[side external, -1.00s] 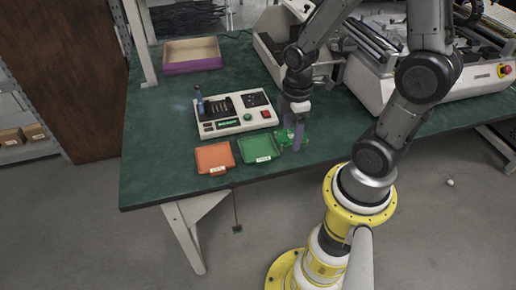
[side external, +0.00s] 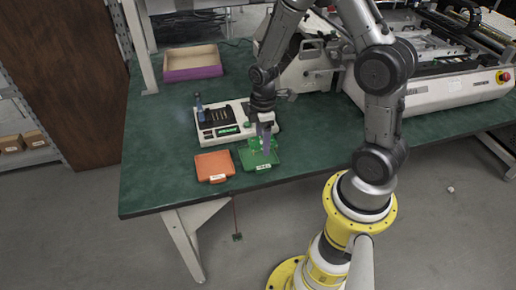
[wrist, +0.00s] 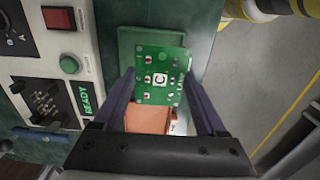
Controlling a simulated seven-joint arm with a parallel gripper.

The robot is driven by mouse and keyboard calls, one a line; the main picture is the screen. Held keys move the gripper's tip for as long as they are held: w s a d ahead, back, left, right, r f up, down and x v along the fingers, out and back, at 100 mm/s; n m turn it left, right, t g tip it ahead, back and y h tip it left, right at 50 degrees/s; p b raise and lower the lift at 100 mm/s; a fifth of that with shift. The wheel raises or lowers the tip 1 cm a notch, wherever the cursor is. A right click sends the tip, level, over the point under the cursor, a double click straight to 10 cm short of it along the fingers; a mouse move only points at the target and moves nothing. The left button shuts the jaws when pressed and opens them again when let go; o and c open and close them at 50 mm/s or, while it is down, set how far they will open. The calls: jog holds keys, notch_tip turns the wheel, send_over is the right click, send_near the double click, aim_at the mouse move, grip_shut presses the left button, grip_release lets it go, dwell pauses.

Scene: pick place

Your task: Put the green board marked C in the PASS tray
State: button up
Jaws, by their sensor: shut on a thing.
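The green board marked C (wrist: 160,68) is held between the two purple fingers of my gripper (wrist: 160,110), its letter side facing the wrist camera. In the side view my gripper (side external: 264,140) is over the green tray (side external: 262,164), and the board (side external: 257,143) shows there partly hidden by the fingers. The green tray also shows behind the board in the wrist view (wrist: 128,40). The tray's label is too small to read. I cannot tell whether the board touches the tray.
An orange tray (side external: 214,165) lies to the left of the green tray. A test fixture (side external: 222,122) with a READY display stands just behind both trays. A cardboard-coloured box with a purple base (side external: 192,62) is at the back left. The table's front edge is close to the trays.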

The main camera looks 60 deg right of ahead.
aim_at(258, 156)
jog(key=shift+w+d+f, duration=0.2)
jog(key=shift+w+f, duration=0.55)
jog(key=shift+f, duration=0.2)
jog(key=shift+w+f, duration=0.15)
jog(key=shift+f, duration=1.6)
jog(key=o, duration=0.8)
jog(key=shift+f, duration=0.15)
jog(key=shift+o, duration=0.2)
